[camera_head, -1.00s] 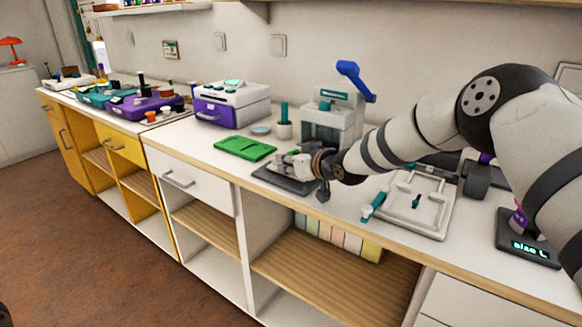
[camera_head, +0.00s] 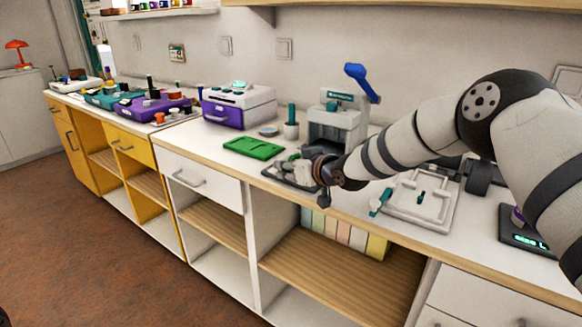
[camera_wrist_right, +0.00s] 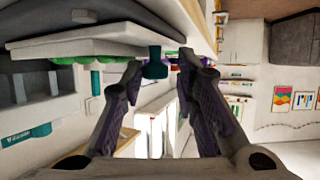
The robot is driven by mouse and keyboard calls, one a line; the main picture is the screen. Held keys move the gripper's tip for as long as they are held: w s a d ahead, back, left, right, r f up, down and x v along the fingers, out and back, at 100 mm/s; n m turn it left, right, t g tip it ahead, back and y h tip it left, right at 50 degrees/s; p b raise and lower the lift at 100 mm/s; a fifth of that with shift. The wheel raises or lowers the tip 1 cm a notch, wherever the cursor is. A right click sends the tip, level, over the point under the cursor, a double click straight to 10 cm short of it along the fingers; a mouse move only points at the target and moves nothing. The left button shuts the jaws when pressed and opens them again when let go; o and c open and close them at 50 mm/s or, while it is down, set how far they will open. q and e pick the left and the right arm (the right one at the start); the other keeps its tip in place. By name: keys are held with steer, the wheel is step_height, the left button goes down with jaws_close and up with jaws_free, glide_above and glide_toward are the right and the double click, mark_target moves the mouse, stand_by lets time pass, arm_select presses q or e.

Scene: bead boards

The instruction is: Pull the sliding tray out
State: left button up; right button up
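The press (camera_head: 338,122) is a grey machine with a teal label and a raised blue lever. It stands against the wall. Its sliding tray (camera_wrist_right: 100,42) shows in the right wrist view as a pale slab with a teal knob (camera_wrist_right: 155,64) at its outer end and a bit of green on it. My right gripper (camera_head: 306,173) is in front of the press, over a dark mat. In the right wrist view its fingers (camera_wrist_right: 160,72) are spread on either side of the knob, with visible gaps. In the head view my gripper partly hides the tray.
A green board (camera_head: 253,148) lies left of the press. A purple-and-white box (camera_head: 238,106) stands behind it. A white frame with a teal handle (camera_head: 418,200) lies to the right, under my forearm. The counter's front edge is close to my gripper.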

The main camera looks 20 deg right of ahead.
steer(key=shift+r, duration=0.1)
steer(key=shift+s+r, duration=0.15)
steer(key=v, duration=1.1)
steer(key=shift+s, duration=0.35)
steer(key=shift+d, duration=0.15)
